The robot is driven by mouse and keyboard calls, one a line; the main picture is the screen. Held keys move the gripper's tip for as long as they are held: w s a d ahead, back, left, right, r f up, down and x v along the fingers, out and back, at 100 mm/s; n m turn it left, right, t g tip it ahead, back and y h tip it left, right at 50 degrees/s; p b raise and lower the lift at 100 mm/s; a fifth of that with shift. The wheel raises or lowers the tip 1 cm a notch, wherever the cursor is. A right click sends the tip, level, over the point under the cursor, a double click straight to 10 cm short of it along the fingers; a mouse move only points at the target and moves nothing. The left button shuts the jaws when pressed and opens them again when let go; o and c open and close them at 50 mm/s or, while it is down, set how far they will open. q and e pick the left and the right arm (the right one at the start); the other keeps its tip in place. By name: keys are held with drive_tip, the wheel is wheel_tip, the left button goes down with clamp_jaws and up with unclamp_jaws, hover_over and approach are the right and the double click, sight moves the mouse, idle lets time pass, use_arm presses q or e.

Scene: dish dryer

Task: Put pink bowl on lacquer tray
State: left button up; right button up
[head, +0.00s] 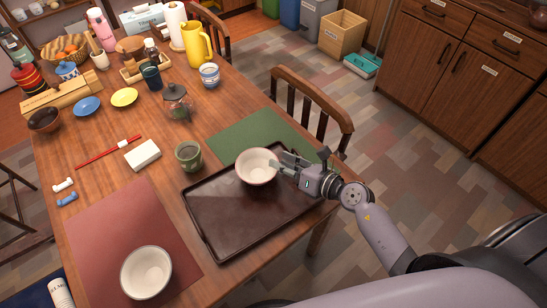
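The pale pink bowl (256,170) is upright at the far side of the dark brown lacquer tray (225,213), within its outline near the green mat. I cannot tell whether its base rests on the tray or is just above it. My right gripper (283,162) comes in from the right, with its fingertips at the bowl's right rim. The view does not show clearly whether the fingers grip the rim or are parted beside it. My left gripper is out of view.
A white bowl (146,272) stands on a red placemat (112,232) at front left. A chair (313,103) stands at the table's right side. The tray's middle is clear.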

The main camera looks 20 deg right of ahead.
drive_tip(key=v, duration=0.7)
drive_tip(key=shift+s+d+r, duration=0.1)
drive_tip(key=shift+s+r, duration=0.05)
drive_tip(key=shift+s, duration=0.1)
